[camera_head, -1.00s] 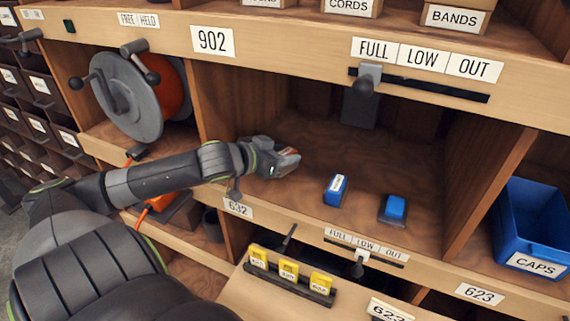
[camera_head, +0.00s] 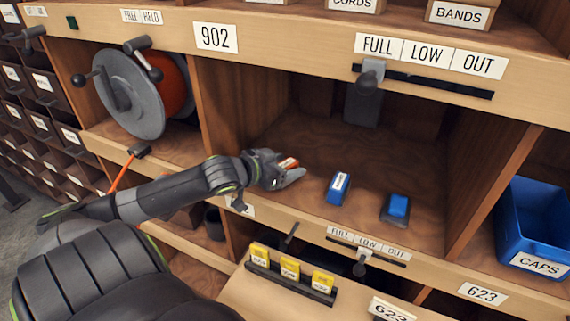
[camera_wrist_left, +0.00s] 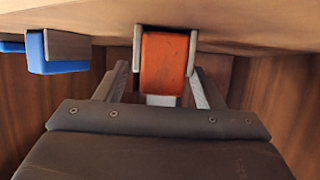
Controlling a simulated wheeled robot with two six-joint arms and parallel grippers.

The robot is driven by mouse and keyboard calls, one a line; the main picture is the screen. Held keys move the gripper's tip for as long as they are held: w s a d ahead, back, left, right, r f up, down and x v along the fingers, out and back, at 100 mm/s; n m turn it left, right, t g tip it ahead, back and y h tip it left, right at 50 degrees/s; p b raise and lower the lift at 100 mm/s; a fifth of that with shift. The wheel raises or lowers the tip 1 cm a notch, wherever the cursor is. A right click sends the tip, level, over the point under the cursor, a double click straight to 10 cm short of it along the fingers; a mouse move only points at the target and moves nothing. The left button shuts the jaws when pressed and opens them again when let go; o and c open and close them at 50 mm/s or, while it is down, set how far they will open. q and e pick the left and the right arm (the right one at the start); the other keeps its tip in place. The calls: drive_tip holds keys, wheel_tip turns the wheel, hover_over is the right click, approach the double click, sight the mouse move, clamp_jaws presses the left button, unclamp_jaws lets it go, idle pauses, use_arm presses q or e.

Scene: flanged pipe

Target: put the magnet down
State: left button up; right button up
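My left gripper (camera_head: 289,171) reaches into the open bay under the 902 label, near its left side and low over the wooden floor. In the left wrist view the gripper (camera_wrist_left: 167,62) has a finger on each side of an orange block (camera_wrist_left: 165,64), which I take for the magnet. The fingers look shut on it. The orange block also shows in the head view (camera_head: 288,162). Whether it touches the bay floor cannot be told. My right gripper is not in view.
Two blue blocks, one with a white label (camera_head: 338,187) and one on a dark base (camera_head: 396,207), stand right of the gripper. A slider (camera_head: 371,76) sits on the upper rail. A blue CAPS bin (camera_head: 533,225) is at right. The bay's back floor is clear.

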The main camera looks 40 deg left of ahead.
use_arm(q)
drive_tip(key=shift+r, duration=0.15)
drive_tip(key=p+v, duration=0.7)
drive_tip(key=v, duration=0.3)
drive_tip(key=shift+w+r+p, duration=0.1)
drive_tip(key=shift+r+p, duration=0.05)
drive_tip(key=shift+p, duration=0.25)
drive_tip(key=shift+p+v, duration=0.95)
drive_tip(key=shift+v, duration=0.05)
drive_tip(key=shift+f, duration=0.2)
